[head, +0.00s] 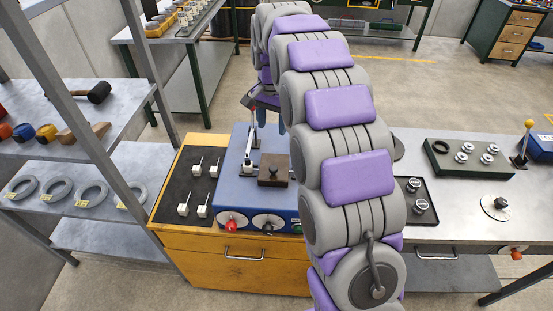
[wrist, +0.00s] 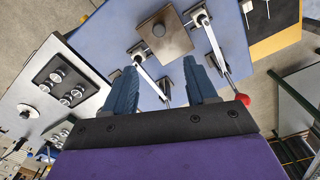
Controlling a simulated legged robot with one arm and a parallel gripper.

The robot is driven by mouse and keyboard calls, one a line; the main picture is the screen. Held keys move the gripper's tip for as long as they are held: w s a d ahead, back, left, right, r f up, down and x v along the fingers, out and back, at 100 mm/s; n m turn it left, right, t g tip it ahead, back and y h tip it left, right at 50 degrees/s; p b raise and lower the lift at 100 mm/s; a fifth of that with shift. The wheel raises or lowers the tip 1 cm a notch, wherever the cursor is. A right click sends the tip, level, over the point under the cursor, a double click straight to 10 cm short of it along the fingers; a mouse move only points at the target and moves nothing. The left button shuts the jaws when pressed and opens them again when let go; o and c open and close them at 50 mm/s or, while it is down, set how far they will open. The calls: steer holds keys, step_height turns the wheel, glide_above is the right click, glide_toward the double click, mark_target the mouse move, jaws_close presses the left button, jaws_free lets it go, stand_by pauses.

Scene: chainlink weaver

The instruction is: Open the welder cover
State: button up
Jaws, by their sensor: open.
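The blue welder (head: 235,190) stands on the yellow cabinet, with red, black and green controls on its front. A brown square plate with a dark knob, seemingly the cover (head: 273,182), lies on its top; it also shows in the wrist view (wrist: 175,42). Levered clamps stand around it. One clamp lever with a red tip (wrist: 243,99) is beside my right finger in the wrist view. My gripper (wrist: 160,64) is open and empty, its blue fingers apart above the welder. In the head view, my arm hides most of the gripper and the welder's right side.
A dark mat (head: 190,182) with several small white parts lies left of the welder. A dark tray with round metal parts (head: 417,195) and a green fixture block (head: 470,170) are on the bench to the right. A grey shelf rack with rings (head: 57,188) stands at left.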

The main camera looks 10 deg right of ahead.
mark_target(273, 168)
step_height(273, 168, down, 17)
steer(key=b, duration=0.3)
steer(key=shift+f, duration=0.2)
steer(key=shift+c, duration=0.4)
jaws_close()
stand_by(0.3)
